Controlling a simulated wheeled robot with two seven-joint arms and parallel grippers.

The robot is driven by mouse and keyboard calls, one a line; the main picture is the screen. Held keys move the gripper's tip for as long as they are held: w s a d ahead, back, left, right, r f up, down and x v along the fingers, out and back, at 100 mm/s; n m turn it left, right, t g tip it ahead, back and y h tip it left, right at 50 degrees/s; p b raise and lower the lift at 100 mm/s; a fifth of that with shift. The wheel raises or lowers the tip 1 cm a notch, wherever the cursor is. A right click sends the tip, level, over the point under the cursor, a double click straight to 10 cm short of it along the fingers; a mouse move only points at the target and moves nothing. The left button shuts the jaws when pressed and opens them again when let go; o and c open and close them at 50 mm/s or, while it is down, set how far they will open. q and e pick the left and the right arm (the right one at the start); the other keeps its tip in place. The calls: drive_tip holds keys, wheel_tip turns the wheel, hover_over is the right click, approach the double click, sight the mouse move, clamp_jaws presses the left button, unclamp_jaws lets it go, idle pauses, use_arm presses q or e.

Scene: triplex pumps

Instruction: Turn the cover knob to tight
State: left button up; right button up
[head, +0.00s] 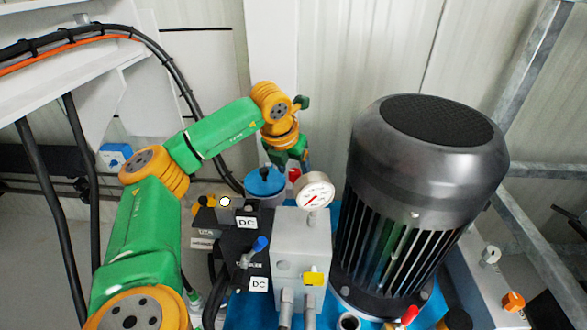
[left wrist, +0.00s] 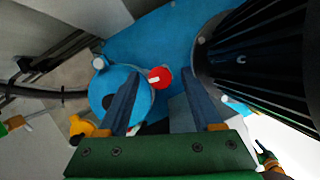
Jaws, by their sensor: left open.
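A red knob (left wrist: 160,78) with a white bar mark shows in the left wrist view, beside a round blue cover (left wrist: 113,78). In the head view only a small red part of the knob (head: 294,175) shows, between the blue cover (head: 265,181) and the pressure gauge. My left gripper (head: 301,166) is open and hangs above and behind the gauge. In the left wrist view its two fingers (left wrist: 158,90) are spread, with the knob in line with the gap between them. No contact with the knob is visible. My right gripper is out of view.
A large dark motor (head: 422,190) stands close on the right. A pressure gauge (head: 315,190) on a grey block (head: 300,240) stands in front. Black valves with DC labels (head: 247,223) are at the left. The blue base (left wrist: 165,35) is partly bare near the knob.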

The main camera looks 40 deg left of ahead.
use_arm(q)
clamp_jaws()
